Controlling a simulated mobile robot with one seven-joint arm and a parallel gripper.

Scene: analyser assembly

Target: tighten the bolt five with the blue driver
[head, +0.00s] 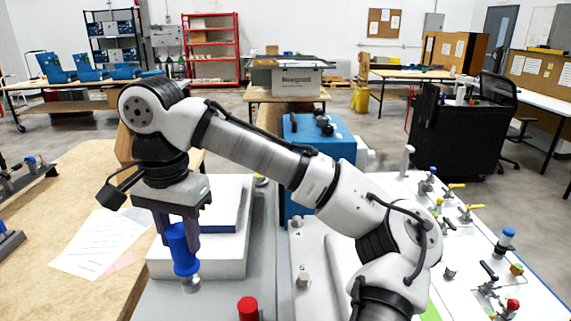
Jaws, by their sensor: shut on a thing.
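My gripper (178,228) points down at the left of the head view, with its fingers closed around the upper part of the blue driver (186,262). The driver hangs nearly upright, and its silver lower end shows below the handle. It is in front of a white block with a blue-edged top (205,258); I cannot tell whether its tip touches anything. Small silver bolt-like posts (303,281) stand on the white surface to the right, one of them farther back (296,222). No number is readable, so I cannot tell which is bolt five.
A red-capped cylinder (248,308) stands at the front edge. A blue box (325,145) rises behind my arm. A white panel (465,265) with several valves and knobs lies right. A wooden table (60,285) with papers is left. My arm hides part of the middle.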

